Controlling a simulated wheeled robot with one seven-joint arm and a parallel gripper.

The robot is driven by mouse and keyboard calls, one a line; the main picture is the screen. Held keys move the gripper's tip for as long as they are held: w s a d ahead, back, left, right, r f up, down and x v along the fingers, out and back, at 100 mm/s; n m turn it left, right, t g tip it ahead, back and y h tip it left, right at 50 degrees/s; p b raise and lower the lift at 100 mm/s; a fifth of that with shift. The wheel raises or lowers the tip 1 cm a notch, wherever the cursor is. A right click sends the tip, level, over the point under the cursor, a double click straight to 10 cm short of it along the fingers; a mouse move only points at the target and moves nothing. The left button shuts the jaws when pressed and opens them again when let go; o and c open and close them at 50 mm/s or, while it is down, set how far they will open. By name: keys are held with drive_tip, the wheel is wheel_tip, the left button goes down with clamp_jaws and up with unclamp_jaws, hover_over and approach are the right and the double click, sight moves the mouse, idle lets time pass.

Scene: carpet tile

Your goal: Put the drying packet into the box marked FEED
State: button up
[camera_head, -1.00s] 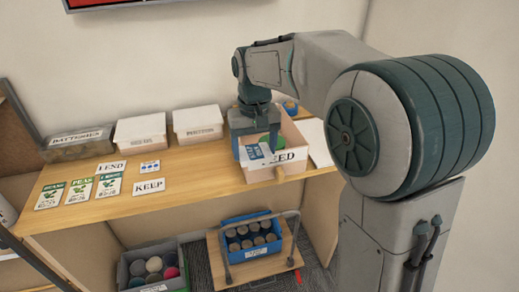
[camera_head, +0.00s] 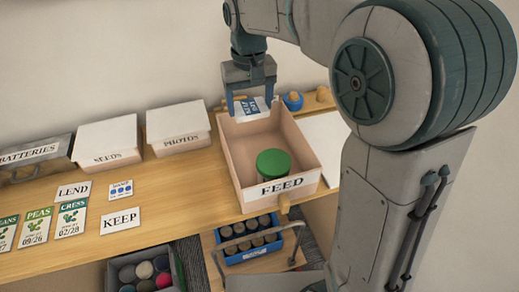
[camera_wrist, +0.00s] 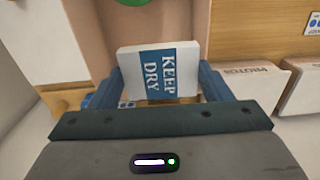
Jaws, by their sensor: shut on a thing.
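The drying packet (camera_head: 250,110) is a small white and blue packet; its KEEP DRY print shows in the wrist view (camera_wrist: 158,72). My gripper (camera_head: 250,103) is shut on it, one finger at each side. In the head view the packet shows at the back end of the open box marked FEED (camera_head: 282,188), near its rear wall. I cannot tell whether it is above the rim or inside. The FEED box is pinkish wood with a white label on its front. A green-lidded tin (camera_head: 273,163) stands inside it, towards the front.
Lidded boxes marked SEEDS (camera_head: 107,140) and PHOTOS (camera_head: 178,130) and a BATTERIES box (camera_head: 32,157) stand along the wall. Seed packets and the LEND and KEEP cards (camera_head: 120,220) lie on the shelf. A blue round object (camera_head: 293,100) sits behind the FEED box.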

hover_over(251, 160)
wheel_tip(251, 160, down, 12)
drive_tip(key=shift+r, duration=0.1)
drive_tip(key=shift+f+p, duration=0.3)
drive_tip(key=shift+f, duration=2.5)
drive_tip(key=shift+f, duration=0.1)
drive_tip(key=o, duration=0.5)
drive_tip(key=shift+f, duration=0.1)
drive_tip(key=shift+o, duration=0.9)
